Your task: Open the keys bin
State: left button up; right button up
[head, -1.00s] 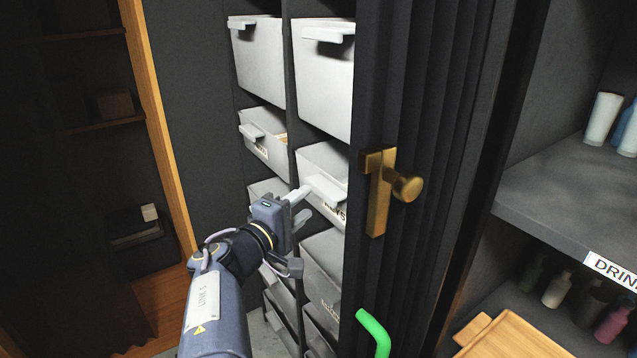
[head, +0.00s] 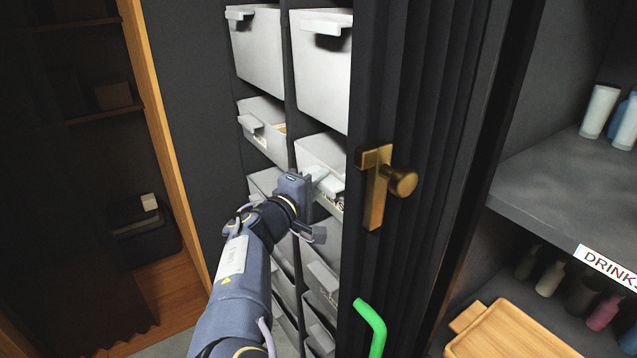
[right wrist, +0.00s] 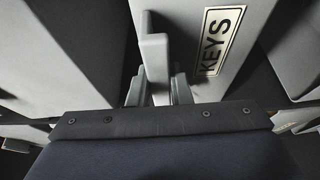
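The keys bin (head: 318,150) is a light grey bin in the right column of the rack, under a larger top bin. Its KEYS label (right wrist: 222,42) reads clearly in the right wrist view; in the head view it is mostly hidden. My right gripper (head: 318,182) is at the bin's front, by its handle (head: 330,186). In the right wrist view the handle (right wrist: 155,62) runs between the two fingers (right wrist: 159,92), which stand apart on either side of it. I cannot tell whether they touch it. The bin sits in its slot. My left gripper is out of view.
A dark folding door with a brass knob (head: 401,182) stands just right of the bins. A green handle (head: 372,328) is below it. Other grey bins (head: 262,128) fill the rack. Shelves with bottles (head: 600,110) and a wooden tray (head: 520,335) are on the right.

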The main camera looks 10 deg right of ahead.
grip_shut()
jog(key=shift+a, duration=0.15)
jog(key=s+a+p, duration=0.1)
jog(key=s+a, duration=0.3)
jog(key=a, duration=0.7)
jog(key=s+a+p, duration=0.1)
jog(key=s+a, duration=0.4)
jog(key=a, duration=0.6)
jog(key=shift+s+a, duration=0.15)
jog(key=shift+a, duration=0.05)
jog(key=shift+f, duration=0.1)
jog(key=o, duration=0.7)
grip_release()
